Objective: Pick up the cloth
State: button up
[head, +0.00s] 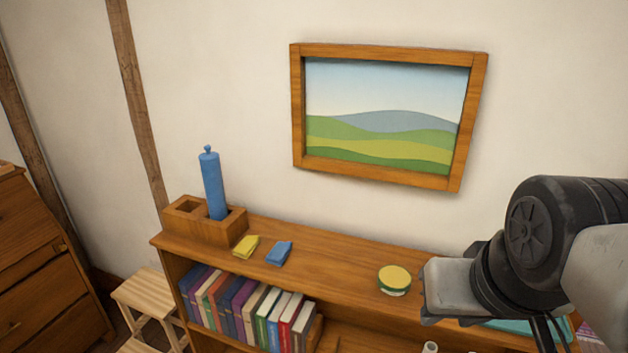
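Two small folded pieces lie side by side on top of the wooden bookcase, a yellow one (246,246) and a blue one (279,253). They look like folded cloths, but I cannot tell for certain. A flat teal thing (510,325) shows partly behind my arm at the lower right; I cannot tell if it is cloth. My gripper (450,290) is at the lower right, in front of the bookcase and well to the right of the folded pieces. Its fingertips are not clearly seen, so its opening cannot be told.
A round yellow-lidded tin (394,279) sits on the bookcase (335,262) just left of my gripper. A wooden holder (183,224) with a tall blue cylinder (212,185) stands at the left end. Books (245,308) fill the shelf below. A stool (150,292) and drawers (45,260) are left.

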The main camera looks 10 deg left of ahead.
aim_at(245, 249)
jog(key=i+j+z, duration=0.1)
jog(key=j, duration=0.45)
jog(key=i+j+z, duration=0.1)
jog(key=j, duration=0.45)
jog(key=i+j+z, duration=0.1)
jog(key=i+j, duration=0.15)
jog(key=j, duration=0.35)
jog(key=i+j+z, duration=0.1)
jog(key=j, duration=0.5)
jog(key=j+z, duration=0.1)
jog(key=j, duration=0.5)
jog(key=i, duration=0.05)
